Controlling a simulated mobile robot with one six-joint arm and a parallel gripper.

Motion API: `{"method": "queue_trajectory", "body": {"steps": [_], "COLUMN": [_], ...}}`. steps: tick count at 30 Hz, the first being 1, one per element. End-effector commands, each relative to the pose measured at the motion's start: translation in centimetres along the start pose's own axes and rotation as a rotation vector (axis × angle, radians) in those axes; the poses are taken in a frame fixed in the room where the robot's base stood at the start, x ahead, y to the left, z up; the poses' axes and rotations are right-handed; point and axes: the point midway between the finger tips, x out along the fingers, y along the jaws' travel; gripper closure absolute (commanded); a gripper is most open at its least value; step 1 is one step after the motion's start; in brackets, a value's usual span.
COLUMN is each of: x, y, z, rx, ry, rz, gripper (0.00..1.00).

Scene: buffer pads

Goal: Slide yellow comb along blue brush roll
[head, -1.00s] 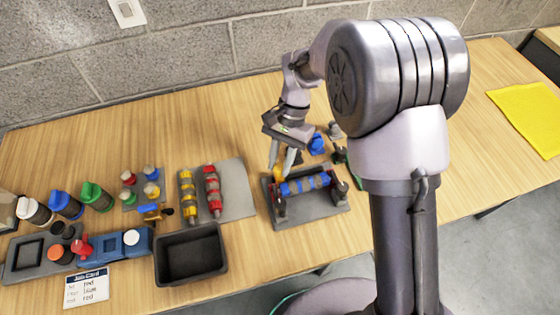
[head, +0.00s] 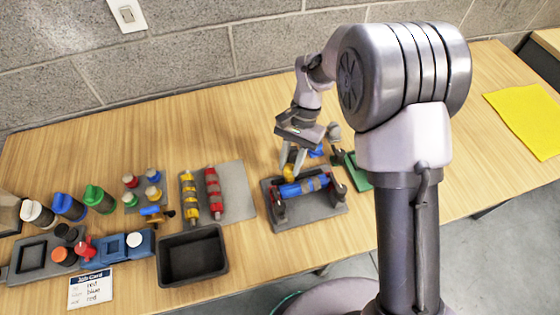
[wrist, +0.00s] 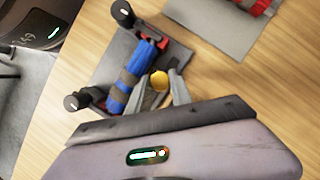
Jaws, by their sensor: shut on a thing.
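The blue brush roll (head: 291,190) with brown bands lies across a dark grey stand (head: 320,212) between two end supports. In the wrist view the blue roll (wrist: 134,69) runs diagonally between two dark knobs. My gripper (head: 292,167) is shut on the yellow comb (head: 289,172), of which only a rounded yellow part (wrist: 159,81) shows between the fingertips in the wrist view. The comb is at the roll's back side, left of its middle in the head view. The fingers hide the rest of the comb, and I cannot tell whether it touches the roll.
Yellow (head: 189,197) and red (head: 214,193) rolls lie on a grey mat (head: 238,190) left of the stand. A black bin (head: 192,254) is in front of them. A green item (head: 355,172) is close behind the stand's right end.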

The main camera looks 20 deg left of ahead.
Motion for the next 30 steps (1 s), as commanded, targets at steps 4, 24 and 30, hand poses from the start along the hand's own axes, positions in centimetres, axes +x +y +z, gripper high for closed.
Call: {"method": "queue_trajectory", "body": {"steps": [4, 24, 30], "x": [-1.7, -2.1, -2.1], "y": [2.8, 5.4, 5.4], "z": [-2.3, -4.9, -4.9], "rx": [0.003, -0.001, -0.001], "ry": [0.0, 0.001, 0.0], "rz": [0.0, 0.0, 0.001], "gripper": [1.0, 0.53, 0.52]}}
